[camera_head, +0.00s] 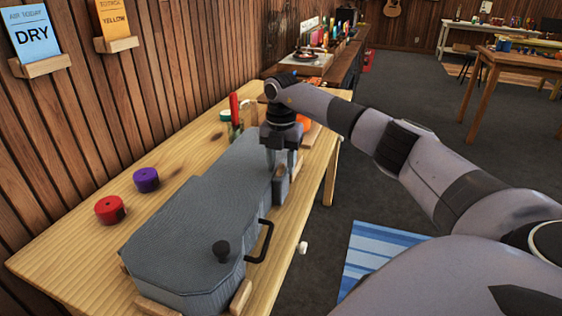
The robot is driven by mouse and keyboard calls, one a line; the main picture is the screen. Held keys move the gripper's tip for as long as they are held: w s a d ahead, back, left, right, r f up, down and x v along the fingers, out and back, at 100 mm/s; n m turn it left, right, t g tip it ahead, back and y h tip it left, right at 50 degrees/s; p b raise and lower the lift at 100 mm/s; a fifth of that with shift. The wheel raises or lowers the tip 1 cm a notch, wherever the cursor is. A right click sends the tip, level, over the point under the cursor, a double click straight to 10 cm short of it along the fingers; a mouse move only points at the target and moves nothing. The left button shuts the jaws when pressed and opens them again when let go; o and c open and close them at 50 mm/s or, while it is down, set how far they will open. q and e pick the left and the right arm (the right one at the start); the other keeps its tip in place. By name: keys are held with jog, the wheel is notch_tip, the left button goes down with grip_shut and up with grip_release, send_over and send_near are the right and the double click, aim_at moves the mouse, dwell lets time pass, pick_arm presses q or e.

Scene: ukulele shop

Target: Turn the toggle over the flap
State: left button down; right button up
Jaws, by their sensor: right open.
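A grey ukulele-shaped case (190,225) lies on the wooden bench. A small grey flap (281,188) hangs on its right side near the far end. A small tan wooden piece (280,171), which looks like the toggle, shows at the flap's top, partly hidden by my gripper. My right gripper (281,165) points down directly over this spot, with its fingers open around or just above the toggle. I cannot tell whether they touch it. My left gripper is not in view.
A black knob (222,250) stands on the case lid, and a black handle (262,242) sticks out at its side. Wooden blocks (241,297) sit against the case's near end.

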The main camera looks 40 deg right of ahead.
grip_shut()
jog(key=shift+r+n+p, duration=0.2)
jog(key=shift+n+p, duration=0.8)
jog(key=shift+n, duration=0.2)
jog(key=n+p, duration=0.1)
jog(key=n, duration=0.2)
jog(key=shift+n+p, duration=0.3)
jog(key=n+p, duration=0.1)
jog(key=n, duration=0.4)
jog(key=shift+f, duration=0.1)
jog(key=n, duration=0.6)
jog(key=shift+w+n, duration=0.1)
jog(key=shift+n, duration=0.3)
